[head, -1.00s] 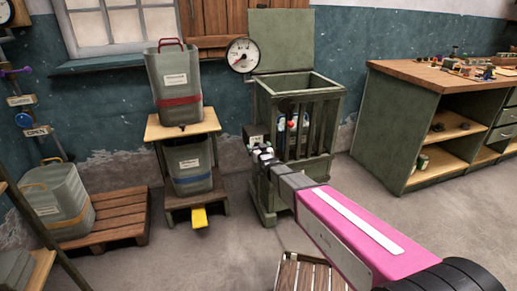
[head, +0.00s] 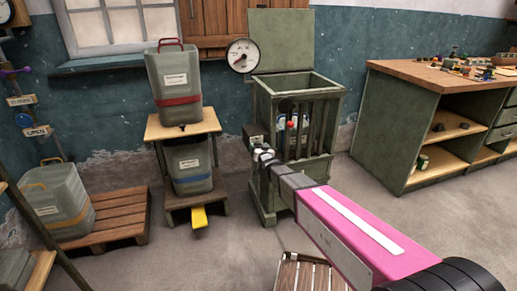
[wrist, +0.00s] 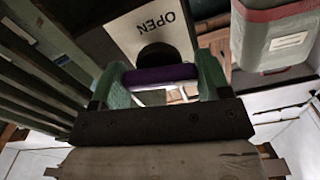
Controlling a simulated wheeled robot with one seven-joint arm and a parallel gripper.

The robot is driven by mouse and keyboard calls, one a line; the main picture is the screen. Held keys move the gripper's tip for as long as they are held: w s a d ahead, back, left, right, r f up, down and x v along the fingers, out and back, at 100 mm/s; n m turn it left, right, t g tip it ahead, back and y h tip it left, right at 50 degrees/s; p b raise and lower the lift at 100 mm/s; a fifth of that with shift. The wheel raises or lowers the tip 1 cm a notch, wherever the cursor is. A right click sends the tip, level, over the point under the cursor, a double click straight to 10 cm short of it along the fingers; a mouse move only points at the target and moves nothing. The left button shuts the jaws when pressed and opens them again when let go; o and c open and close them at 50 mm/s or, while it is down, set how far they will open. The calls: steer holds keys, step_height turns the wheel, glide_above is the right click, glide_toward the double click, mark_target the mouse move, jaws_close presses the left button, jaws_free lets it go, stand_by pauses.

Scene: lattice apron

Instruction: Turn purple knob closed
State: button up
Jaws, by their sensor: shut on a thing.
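In the wrist view a purple knob (wrist: 160,75) lies between the two green fingers of my gripper (wrist: 163,82), below a pale plate marked OPEN (wrist: 160,28) that appears upside down. The fingers are shut on the knob, one at each end of it. In the head view my gripper (head: 263,154) is at the left front side of the green slatted cabinet (head: 262,103), and the knob is too small or hidden there to make out.
Grey canisters (head: 172,84) stand on a wooden stand to the left. Another purple handle (head: 10,72) is on the left wall. A workbench (head: 420,78) is at right, with clear floor before it.

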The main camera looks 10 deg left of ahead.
steer(key=m, duration=0.4)
steer(key=shift+m, duration=0.3)
steer(key=m, duration=0.3)
steer(key=shift+d+f+m, duration=0.1)
steer(key=shift+m, duration=0.2)
steer(key=m, duration=0.3)
steer(key=shift+m, duration=0.3)
steer(key=shift+f+m, duration=0.15)
steer(key=shift+m, duration=1.65)
steer(key=o, duration=0.9)
steer(key=shift+d, duration=0.1)
steer(key=v, duration=1)
steer(key=shift+s+d, duration=0.1)
steer(key=shift+s, duration=0.2)
